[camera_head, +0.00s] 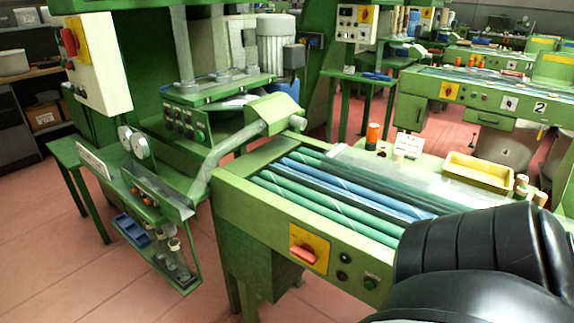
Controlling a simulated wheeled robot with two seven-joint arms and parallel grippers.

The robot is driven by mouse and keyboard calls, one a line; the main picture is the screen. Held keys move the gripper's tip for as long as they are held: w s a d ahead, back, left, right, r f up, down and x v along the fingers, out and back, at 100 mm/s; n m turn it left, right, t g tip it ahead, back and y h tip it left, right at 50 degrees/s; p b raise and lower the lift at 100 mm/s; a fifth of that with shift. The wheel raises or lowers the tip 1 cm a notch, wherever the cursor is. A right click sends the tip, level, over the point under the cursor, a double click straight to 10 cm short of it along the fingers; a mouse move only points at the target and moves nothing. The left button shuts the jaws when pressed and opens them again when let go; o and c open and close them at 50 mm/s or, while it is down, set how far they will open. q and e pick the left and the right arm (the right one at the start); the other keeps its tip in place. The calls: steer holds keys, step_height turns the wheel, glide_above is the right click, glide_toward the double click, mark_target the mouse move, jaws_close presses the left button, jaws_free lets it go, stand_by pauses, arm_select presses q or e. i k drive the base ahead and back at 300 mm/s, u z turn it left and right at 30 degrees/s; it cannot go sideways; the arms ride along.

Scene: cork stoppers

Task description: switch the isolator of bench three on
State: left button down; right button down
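A red rotary isolator handle (303,256) sits on a yellow plate (322,244) on the front of the nearest green bench (232,205). The handle lies roughly level along the bench front. No number shows on this bench; my black arm (470,245) hides its right part. A farther bench carries a "2" plate (540,107) and a smaller isolator on a yellow plate (449,91). I see no plate with a three. Neither gripper is in view, and nothing touches the near isolator.
Push buttons (345,259) sit right of the near isolator. A yellow tray (478,172) lies behind the rollers. Red floor (60,260) is clear at the lower left.

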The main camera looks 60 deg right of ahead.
mark_target(306, 252)
steer(key=k, duration=0.3)
steer(key=z, duration=0.85)
